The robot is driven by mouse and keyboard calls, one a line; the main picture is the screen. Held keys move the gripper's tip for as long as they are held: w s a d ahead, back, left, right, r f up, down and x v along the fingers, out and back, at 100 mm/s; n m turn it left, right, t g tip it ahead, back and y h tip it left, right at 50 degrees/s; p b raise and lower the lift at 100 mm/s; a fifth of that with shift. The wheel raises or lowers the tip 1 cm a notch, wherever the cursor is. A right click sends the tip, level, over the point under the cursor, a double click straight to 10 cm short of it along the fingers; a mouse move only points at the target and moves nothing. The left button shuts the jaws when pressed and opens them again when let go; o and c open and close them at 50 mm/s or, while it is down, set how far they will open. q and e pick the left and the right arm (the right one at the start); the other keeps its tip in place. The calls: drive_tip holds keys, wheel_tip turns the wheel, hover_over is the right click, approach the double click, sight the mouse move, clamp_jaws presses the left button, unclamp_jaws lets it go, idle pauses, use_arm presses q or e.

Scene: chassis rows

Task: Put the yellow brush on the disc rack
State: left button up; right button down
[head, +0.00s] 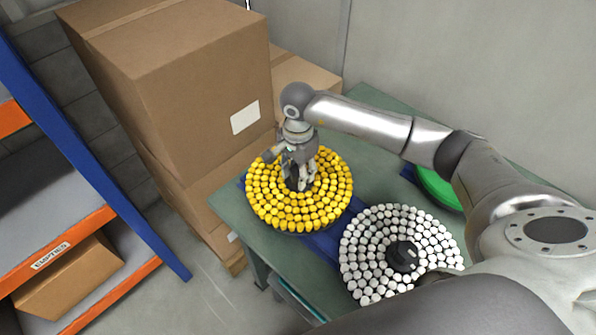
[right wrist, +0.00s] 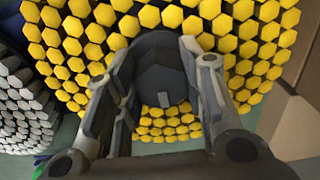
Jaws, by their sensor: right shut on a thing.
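The yellow brush (head: 322,203) is a round disc of yellow bristle tufts with a dark hub at its middle, at the table's left end. My right gripper (head: 297,180) reaches down onto it from above. In the right wrist view the gripper (right wrist: 160,75) has its fingers on both sides of the dark hub of the yellow brush (right wrist: 88,52) and is shut on it. I cannot tell whether the brush rests on the table or is slightly raised. No disc rack can be made out for sure. My left gripper is not in view.
A white brush (head: 372,255) with a dark hub lies on the green table (head: 368,180), and a green disc (head: 437,187) lies behind my arm. Cardboard boxes (head: 180,85) stand close behind and left. A blue-and-orange shelf (head: 75,235) stands at left, with floor between.

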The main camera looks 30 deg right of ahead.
drive_tip(key=c, duration=0.9)
unclamp_jaws()
drive_tip(key=shift+o, duration=0.2)
drive_tip(key=shift+s+f, duration=0.1)
drive_tip(key=shift+f, duration=0.05)
wheel_tip(320, 180, up, 12)
